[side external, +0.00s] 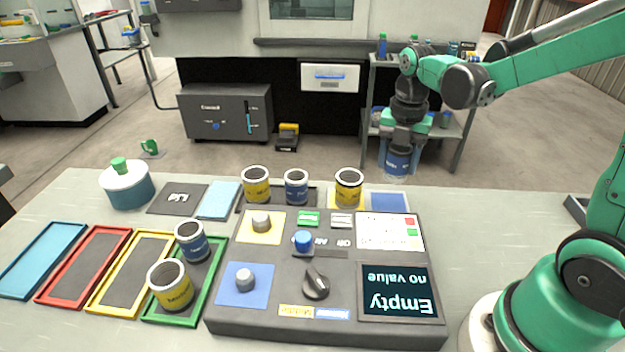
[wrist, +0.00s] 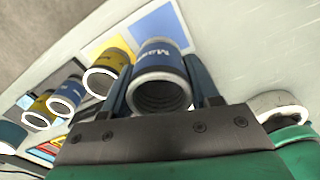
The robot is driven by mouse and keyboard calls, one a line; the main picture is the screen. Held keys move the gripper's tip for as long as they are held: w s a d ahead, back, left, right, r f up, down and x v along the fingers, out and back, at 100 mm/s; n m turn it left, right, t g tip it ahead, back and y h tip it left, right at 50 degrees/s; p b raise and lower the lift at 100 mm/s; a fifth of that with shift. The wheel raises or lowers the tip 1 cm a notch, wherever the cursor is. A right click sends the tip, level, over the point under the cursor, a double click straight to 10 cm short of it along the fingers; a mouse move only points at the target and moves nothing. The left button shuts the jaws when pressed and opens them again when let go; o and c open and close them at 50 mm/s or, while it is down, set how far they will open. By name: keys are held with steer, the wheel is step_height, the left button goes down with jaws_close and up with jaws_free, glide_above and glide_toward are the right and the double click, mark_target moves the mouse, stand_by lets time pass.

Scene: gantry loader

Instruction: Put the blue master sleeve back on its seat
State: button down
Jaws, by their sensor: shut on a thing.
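My gripper (side external: 398,147) is shut on the blue master sleeve (side external: 396,163), behind the table's far edge at the right and above table height. In the wrist view the sleeve (wrist: 160,62) sits between the two fingers of my gripper (wrist: 160,85), its open end facing the camera and part of its label showing. A bare blue square (side external: 388,202), which looks like its seat, lies on the table at the back right; it also shows in the wrist view (wrist: 158,24), beyond the sleeve. A yellow sleeve (side external: 348,190) stands on the yellow square beside it.
A yellow sleeve (side external: 256,186) and a blue sleeve (side external: 296,188) stand behind the control panel (side external: 270,325), whose screen (side external: 400,292) reads "Empty no value". A green tray (side external: 150,318) holds two more sleeves. A lidded pot (side external: 127,188) stands at left. The table right of the panel is clear.

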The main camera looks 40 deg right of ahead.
steer(key=shift+f, duration=3.05)
steer(key=shift+f, duration=0.2)
jaws_free()
step_height(320, 180, up, 9)
stand_by(0.5)
